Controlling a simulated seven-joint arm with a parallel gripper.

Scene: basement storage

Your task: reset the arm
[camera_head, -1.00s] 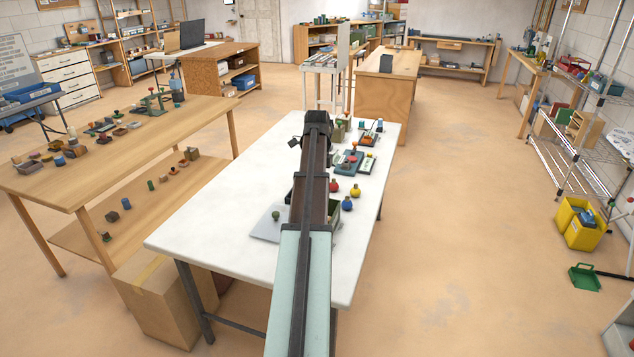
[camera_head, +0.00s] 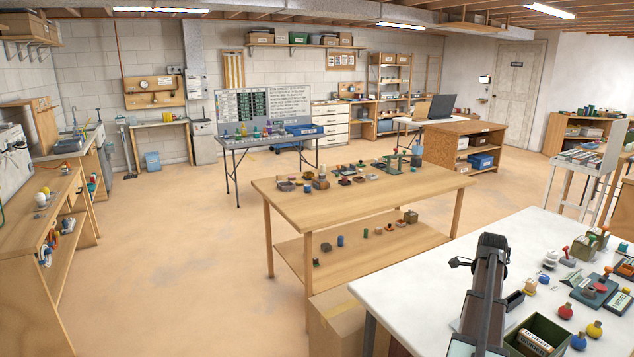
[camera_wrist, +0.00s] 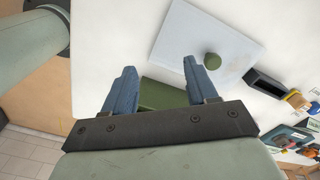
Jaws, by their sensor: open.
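My arm reaches over the white table (camera_head: 410,288) at the lower right of the head view. In the wrist view my gripper (camera_wrist: 158,82) is open, its two blue fingers spread apart with nothing between the tips. Behind the fingers lies part of a green box (camera_wrist: 162,95), mostly hidden by the gripper. The green box also shows in the head view (camera_head: 512,338), with a labelled item in it.
Red, yellow and blue round flasks (camera_head: 594,329) stand right of the green box. Stamps and small trays (camera_head: 598,290) crowd the table's right part. A dark open-topped holder (camera_wrist: 265,84) lies right of the sheet. A wooden table (camera_head: 300,200) with small items stands to the left.

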